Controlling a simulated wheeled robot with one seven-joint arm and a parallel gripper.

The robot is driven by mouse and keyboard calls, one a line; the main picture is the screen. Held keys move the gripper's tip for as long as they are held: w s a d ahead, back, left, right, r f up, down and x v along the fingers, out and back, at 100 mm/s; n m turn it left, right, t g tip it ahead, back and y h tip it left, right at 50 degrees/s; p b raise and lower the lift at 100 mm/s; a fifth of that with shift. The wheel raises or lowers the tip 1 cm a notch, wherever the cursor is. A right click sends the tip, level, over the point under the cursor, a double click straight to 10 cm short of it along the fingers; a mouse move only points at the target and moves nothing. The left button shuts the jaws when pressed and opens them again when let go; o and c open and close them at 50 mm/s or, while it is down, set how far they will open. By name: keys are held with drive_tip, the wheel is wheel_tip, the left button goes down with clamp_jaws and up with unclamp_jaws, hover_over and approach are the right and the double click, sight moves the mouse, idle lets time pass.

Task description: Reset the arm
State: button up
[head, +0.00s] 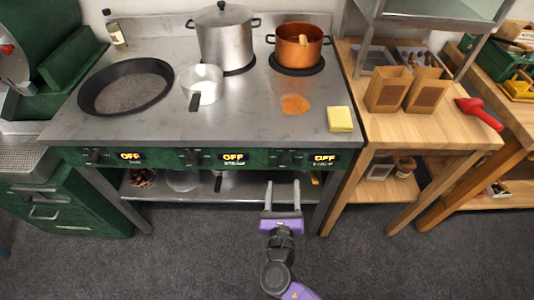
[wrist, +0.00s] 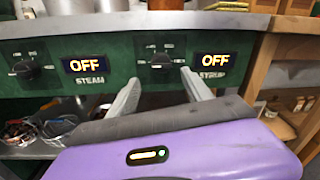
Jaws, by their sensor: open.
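My gripper (head: 283,196) is open and empty, with its two grey fingers apart. In the head view it is in front of the green stove front, at the lower middle of the picture. In the wrist view the gripper (wrist: 160,92) points at the green control panel (wrist: 110,75), with a knob (wrist: 161,60) between the fingers in the picture. I cannot tell whether the fingertips touch the panel. The displays there read OFF.
The steel counter (head: 245,120) holds a black pan (head: 125,86), a small pot (head: 203,84), a steel pot (head: 225,38), a copper pot (head: 298,46), an orange spill (head: 295,104) and a yellow sponge (head: 340,119). A wooden table (head: 430,130) stands right. The grey floor in front is clear.

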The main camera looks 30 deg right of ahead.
drive_tip(key=s+a+f+m+g+y, duration=0.1)
drive_tip(key=s+a+f+m+y, duration=0.1)
drive_tip(key=s+a+m+y, duration=1)
drive_tip(key=s+d+r+m+h, duration=0.1)
drive_tip(key=s+d+r+m, duration=0.2)
drive_tip(key=s+r+m, duration=0.6)
drive_tip(key=s+d+r+m+h, duration=0.1)
drive_tip(key=s+d+r+m, duration=0.3)
drive_tip(key=s+r+m, duration=0.5)
drive_tip(key=shift+s+r+m+t, duration=0.2)
drive_tip(key=shift+s+m+t, duration=0.15)
drive_tip(key=shift+m, duration=0.45)
